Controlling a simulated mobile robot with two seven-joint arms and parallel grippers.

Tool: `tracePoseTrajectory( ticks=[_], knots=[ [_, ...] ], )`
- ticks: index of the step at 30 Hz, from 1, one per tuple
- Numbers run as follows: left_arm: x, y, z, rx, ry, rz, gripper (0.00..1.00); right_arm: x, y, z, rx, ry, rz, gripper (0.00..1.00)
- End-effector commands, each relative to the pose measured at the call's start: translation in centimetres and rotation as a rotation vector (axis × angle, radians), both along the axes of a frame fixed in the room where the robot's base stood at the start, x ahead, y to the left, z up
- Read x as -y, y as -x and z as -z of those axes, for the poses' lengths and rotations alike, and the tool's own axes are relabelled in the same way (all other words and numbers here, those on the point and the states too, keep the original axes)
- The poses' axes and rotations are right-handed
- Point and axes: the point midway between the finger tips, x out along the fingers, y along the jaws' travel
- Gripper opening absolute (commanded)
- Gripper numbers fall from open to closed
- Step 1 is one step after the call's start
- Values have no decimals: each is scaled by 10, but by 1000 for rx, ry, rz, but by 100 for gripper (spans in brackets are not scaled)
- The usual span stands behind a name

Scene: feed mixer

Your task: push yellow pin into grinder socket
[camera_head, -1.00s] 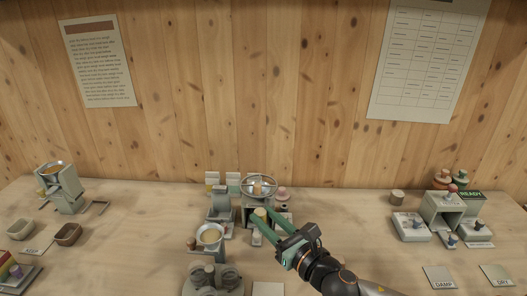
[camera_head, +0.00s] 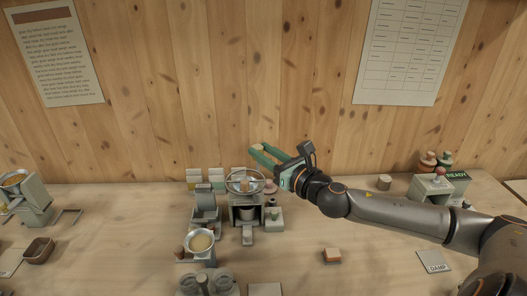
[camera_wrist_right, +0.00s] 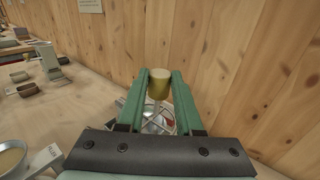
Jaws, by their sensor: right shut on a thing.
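My right gripper (camera_head: 262,152) is shut on the yellow pin (camera_head: 258,147), raised in front of the wooden wall. In the right wrist view the pin has a thick yellow cylinder head (camera_wrist_right: 159,83) between the fingertips and a thinner pale shank below it. A grey machine (camera_head: 246,208) with a round metal ring on top, which I take to be the grinder, stands on the table below the gripper. In the wrist view a metal ring (camera_wrist_right: 157,119) shows beneath the pin, partly hidden by the fingers. I cannot make out the socket. My left gripper is out of view.
A grey unit with a bowl (camera_head: 200,243) stands in front and left of the machine. Small coloured containers (camera_head: 215,175) stand behind it. An orange-topped block (camera_head: 332,256) lies to the right. The grey READY station (camera_head: 433,187) is at far right.

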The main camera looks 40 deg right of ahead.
Motion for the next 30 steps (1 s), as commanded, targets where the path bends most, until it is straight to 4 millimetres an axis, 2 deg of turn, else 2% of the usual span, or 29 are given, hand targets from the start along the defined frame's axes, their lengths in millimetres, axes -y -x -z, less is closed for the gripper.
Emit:
tracePoseTrajectory(
  ticks=[18,30],
  knots=[
    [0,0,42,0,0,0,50,0,0,53,0,0,0,0],
    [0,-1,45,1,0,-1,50,0,0,58,0,0,1,0]
  ],
)
